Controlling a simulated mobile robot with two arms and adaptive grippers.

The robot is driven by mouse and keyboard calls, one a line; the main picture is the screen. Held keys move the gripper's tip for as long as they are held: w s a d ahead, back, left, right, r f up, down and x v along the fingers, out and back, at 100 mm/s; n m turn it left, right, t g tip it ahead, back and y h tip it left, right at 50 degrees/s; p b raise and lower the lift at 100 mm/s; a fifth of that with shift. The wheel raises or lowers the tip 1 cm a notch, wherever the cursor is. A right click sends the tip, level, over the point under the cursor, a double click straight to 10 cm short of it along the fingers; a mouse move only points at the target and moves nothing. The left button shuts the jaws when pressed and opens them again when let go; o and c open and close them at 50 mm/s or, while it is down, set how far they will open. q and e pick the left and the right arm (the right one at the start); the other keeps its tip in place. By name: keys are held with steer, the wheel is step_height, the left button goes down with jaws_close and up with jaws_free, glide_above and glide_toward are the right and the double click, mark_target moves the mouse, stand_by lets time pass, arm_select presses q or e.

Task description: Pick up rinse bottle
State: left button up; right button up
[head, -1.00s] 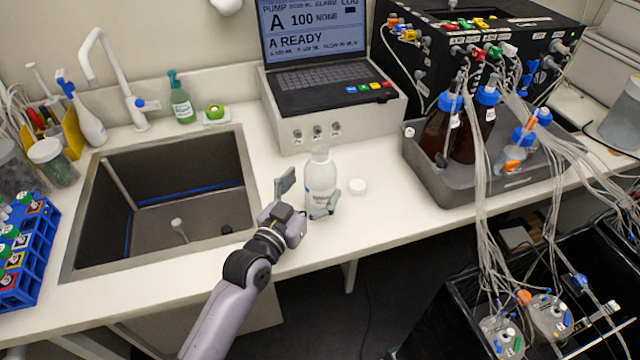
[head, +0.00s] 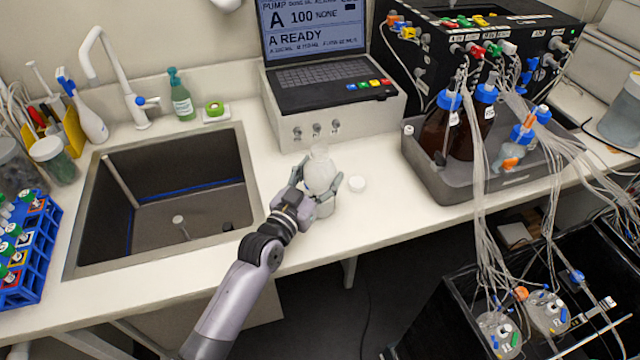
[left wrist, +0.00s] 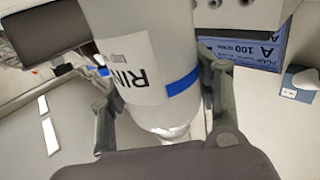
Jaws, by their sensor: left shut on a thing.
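The rinse bottle (head: 319,172) is white and stands upright on the bench, between the sink and the grey tray of brown bottles. In the left wrist view the bottle (left wrist: 150,60) shows a label with the letters "RIN" and a blue band. My left gripper (head: 320,190) is shut on the bottle's body, one finger on each side; its fingers also flank the bottle in the left wrist view (left wrist: 160,100). My right gripper is not in view.
The sink (head: 254,190) is open to the left. A pump unit with a screen (head: 310,100) stands behind. The grey tray (head: 425,180) and hanging tubes (head: 480,220) are to the right.

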arm_select(q)
steer(key=c, duration=0.5)
steer(key=shift+c, duration=0.6)
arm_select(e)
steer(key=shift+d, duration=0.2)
arm_select(q)
steer(key=shift+r, duration=0.1)
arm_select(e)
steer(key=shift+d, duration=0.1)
